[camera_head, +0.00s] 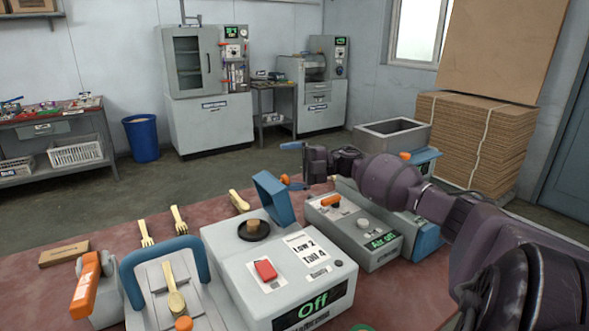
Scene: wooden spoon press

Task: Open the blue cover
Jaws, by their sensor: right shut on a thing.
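The blue cover (274,198) is a box-like frame at the back right of a grey press unit (230,250). It stands raised and tilted, beside a round black seat with a brown knob-like piece (254,229). A small orange knob (285,179) shows at its upper right. My right gripper (291,166) reaches in from the right at the cover's upper edge, with its blue-tipped fingers by the knob. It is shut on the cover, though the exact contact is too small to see. My left gripper is not in view.
A grey box with an orange switch (352,228) stands right of the press, under my right arm.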

